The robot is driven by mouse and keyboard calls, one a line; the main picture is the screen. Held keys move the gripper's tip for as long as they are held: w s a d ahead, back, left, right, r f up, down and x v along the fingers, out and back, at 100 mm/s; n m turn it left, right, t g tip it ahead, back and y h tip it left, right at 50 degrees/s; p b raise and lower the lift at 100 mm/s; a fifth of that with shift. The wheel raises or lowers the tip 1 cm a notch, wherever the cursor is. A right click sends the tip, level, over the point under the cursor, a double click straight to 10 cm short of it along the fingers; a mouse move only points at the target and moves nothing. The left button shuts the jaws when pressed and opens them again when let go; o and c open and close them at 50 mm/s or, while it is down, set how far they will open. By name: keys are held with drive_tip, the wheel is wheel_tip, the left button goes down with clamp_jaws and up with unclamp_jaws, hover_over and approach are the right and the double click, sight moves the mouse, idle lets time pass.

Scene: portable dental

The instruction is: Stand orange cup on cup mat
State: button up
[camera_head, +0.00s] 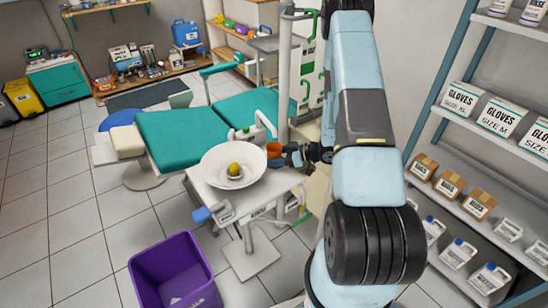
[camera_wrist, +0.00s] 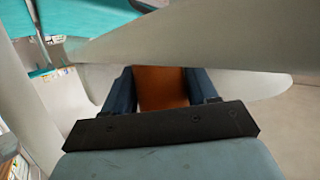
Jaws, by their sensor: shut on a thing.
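My gripper (camera_head: 290,155) is shut on the orange cup (camera_head: 274,150), at the right side of the white basin on the small white table. In the wrist view the orange cup (camera_wrist: 162,90) sits between the two dark blue fingers of my gripper (camera_wrist: 163,76). The basin's rim crosses in front and hides part of the cup in that view. I cannot tell whether the cup touches the table or the basin. I cannot make out the cup mat in either view.
The wide white basin (camera_head: 224,182) holds a yellow-green round thing (camera_head: 234,169). It takes up much of the white table (camera_head: 262,198). A teal dental chair (camera_head: 178,138) stands behind. A purple bin (camera_head: 176,272) is on the floor in front. Shelves (camera_head: 478,118) stand at right.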

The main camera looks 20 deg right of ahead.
drive_tip(key=o, duration=1.1)
drive_tip(key=shift+f, duration=0.1)
drive_tip(key=shift+d, duration=0.1)
drive_tip(key=v, duration=0.7)
drive_tip(key=shift+s+d, duration=0.15)
